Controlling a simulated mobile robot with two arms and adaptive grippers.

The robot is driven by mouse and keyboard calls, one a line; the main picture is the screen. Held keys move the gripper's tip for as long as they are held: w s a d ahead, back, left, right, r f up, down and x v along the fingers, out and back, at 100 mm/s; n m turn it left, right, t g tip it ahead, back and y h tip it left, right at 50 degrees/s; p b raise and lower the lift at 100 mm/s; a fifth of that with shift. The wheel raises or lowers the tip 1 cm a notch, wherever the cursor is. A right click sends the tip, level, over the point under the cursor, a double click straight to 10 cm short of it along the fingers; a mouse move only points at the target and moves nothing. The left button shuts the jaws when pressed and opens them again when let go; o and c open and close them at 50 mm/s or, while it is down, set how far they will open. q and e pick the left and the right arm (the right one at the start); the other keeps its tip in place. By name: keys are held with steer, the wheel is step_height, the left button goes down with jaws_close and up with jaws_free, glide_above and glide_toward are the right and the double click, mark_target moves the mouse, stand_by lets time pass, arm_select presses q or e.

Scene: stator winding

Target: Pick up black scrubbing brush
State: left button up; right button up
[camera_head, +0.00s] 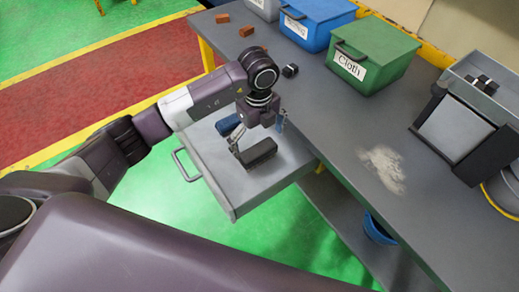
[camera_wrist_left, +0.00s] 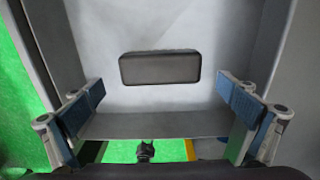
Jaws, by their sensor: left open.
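A dark, oblong block that looks like the black scrubbing brush (camera_head: 261,152) lies in the open grey drawer (camera_head: 228,191). In the left wrist view the brush (camera_wrist_left: 160,67) lies crosswise on the drawer floor, above the middle of the picture. My left gripper (camera_head: 259,137) hangs over the drawer, close above the brush. In the left wrist view my left gripper (camera_wrist_left: 162,105) has its blue-padded fingers wide apart with nothing between them. The brush lies ahead of the fingertips, apart from them. My right gripper is not in view.
The grey workbench (camera_head: 325,118) carries a blue bin (camera_head: 312,22), a green bin marked Cloth (camera_head: 371,62), orange blocks (camera_head: 246,31) and a pale powdery patch (camera_head: 383,168). A blue item (camera_head: 228,124) shows beside my wrist. The drawer walls stand around the brush.

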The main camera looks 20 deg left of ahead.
mark_target(258, 149)
arm_select(q)
step_height(258, 149, down, 4)
steer(key=shift+r+p, duration=0.15)
steer(key=shift+p, duration=0.4)
steer(key=shift+w+a+f, duration=0.1)
steer(key=shift+f, duration=0.65)
steer(key=c, duration=0.6)
steer(key=shift+r, duration=0.1)
steer(key=c, duration=0.5)
step_height(258, 149, up, 20)
steer(key=shift+b, duration=0.7)
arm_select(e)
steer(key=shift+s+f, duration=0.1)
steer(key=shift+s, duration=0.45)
